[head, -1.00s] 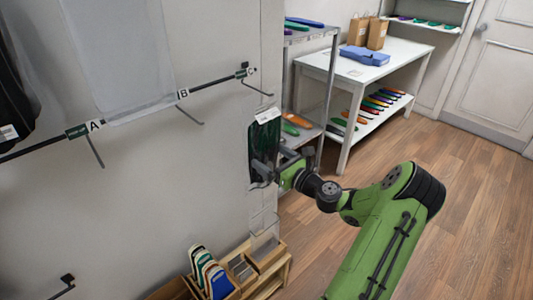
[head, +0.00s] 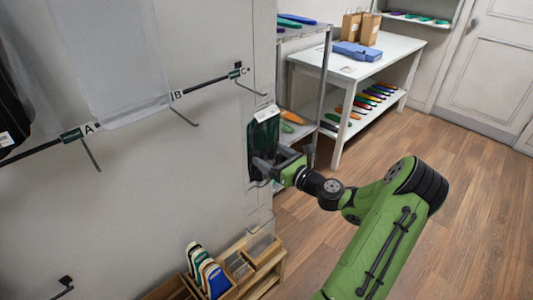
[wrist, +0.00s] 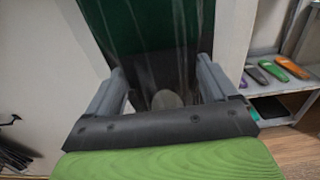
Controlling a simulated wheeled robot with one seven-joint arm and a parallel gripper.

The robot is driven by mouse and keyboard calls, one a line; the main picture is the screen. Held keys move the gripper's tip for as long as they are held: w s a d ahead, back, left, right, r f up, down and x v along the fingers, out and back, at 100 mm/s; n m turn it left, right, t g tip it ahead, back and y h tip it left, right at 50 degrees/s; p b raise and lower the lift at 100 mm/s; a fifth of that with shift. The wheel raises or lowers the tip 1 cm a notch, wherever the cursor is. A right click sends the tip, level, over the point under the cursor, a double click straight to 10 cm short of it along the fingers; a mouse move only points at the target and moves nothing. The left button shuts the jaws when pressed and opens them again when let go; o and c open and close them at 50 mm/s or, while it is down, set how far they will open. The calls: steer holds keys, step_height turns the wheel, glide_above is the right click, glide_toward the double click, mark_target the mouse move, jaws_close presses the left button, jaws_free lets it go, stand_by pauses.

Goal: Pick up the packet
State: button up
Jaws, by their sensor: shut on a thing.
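The packet (head: 264,136) is a dark green and black pack in clear wrap with a white header. In the head view it stands upright in front of the grey wall, just below the peg marked C. My gripper (head: 262,166) is shut on its lower part. In the wrist view the packet (wrist: 150,35) fills the top middle, with the two grey fingers on either side of it. Its lower end is partly hidden by my gripper. I cannot tell whether the header still touches the peg.
A rail with pegs (head: 190,121) marked A, B and C runs along the wall. Wooden bins (head: 240,268) with insoles stand below. A metal shelf (head: 318,100) is close behind the packet, and a white table (head: 392,45) stands farther back. The floor at right is clear.

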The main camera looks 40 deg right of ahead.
steer(key=s+p, duration=0.2)
steer(key=s, duration=1.4)
steer(key=shift+d, duration=0.2)
